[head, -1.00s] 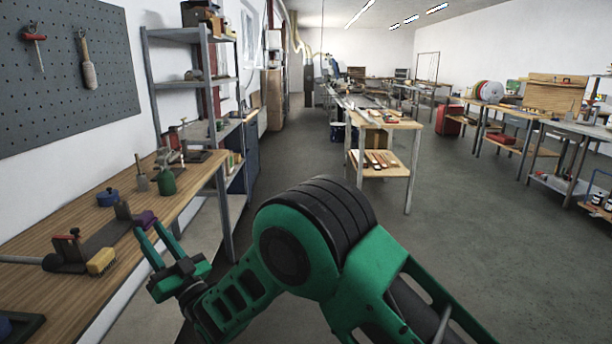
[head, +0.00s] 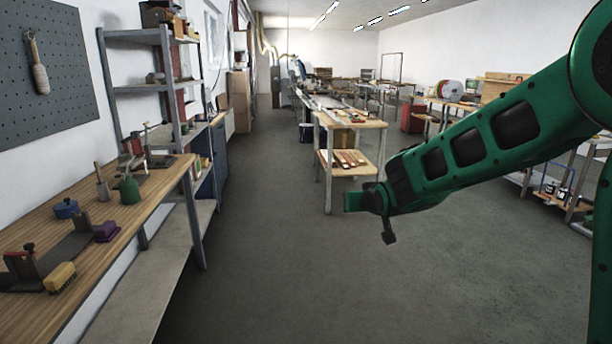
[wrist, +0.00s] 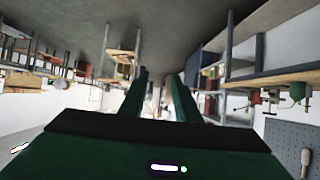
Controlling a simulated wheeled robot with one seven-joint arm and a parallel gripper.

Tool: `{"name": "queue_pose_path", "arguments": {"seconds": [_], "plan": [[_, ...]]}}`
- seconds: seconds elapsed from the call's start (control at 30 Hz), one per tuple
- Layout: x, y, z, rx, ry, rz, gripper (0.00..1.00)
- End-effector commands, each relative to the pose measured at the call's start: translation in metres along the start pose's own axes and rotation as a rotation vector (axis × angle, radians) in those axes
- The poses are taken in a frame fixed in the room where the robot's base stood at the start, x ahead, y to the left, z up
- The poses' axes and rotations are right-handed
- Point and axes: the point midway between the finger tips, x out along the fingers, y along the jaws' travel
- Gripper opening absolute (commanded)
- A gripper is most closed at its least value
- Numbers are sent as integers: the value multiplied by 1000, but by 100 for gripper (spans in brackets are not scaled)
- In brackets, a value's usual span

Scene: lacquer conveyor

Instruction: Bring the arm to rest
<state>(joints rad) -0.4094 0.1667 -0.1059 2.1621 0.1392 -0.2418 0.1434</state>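My gripper (head: 362,201) hangs over the open floor at the end of my green arm, well to the right of the workbench (head: 130,230). In the head view its fingers are mostly hidden by its own body. In the wrist view my gripper (wrist: 160,85) shows two dark green fingers standing apart, with nothing between them. The wrist picture is upside down. A purple block (head: 107,231) lies on the workbench beside a dark plate (head: 68,255), apart from my gripper.
A wooden-topped cart (head: 350,122) stands ahead of my gripper.

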Motion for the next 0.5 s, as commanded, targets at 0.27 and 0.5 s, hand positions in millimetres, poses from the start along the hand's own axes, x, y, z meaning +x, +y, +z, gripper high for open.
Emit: {"name": "queue_pose_path", "arguments": {"seconds": [0.27,0.5], "plan": [[-95,142,70,120,-288,204,29],[-207,213,154,270,-554,324,29]]}}
